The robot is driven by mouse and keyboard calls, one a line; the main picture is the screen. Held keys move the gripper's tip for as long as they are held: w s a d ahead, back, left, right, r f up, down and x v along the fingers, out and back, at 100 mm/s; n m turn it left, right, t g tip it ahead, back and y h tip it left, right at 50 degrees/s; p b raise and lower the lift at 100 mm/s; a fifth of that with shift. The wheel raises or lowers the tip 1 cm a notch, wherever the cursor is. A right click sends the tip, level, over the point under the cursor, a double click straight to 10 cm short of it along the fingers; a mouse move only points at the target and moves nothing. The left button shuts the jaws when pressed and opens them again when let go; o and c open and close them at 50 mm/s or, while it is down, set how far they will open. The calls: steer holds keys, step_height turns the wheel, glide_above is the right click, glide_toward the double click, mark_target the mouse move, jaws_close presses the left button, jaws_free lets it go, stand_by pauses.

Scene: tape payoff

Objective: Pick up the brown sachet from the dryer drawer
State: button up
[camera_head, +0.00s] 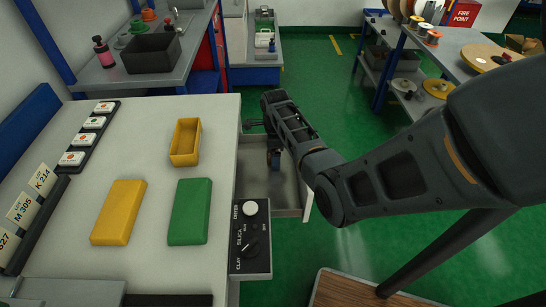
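The open drawer (270,184) is a grey metal tray that sticks out from the right side of the pale bench. No brown sachet can be made out; my arm covers part of the drawer. My arm comes in from the right and reaches over the drawer's far part.
The bench (150,165) holds a yellow open box (186,142), a yellow block (118,212), a green block (189,212) and a black control panel (250,237) with knobs beside the drawer. A wooden-topped stool (345,290) stands at the front right. Green floor lies beyond.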

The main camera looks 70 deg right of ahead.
steer(key=c, duration=1.1)
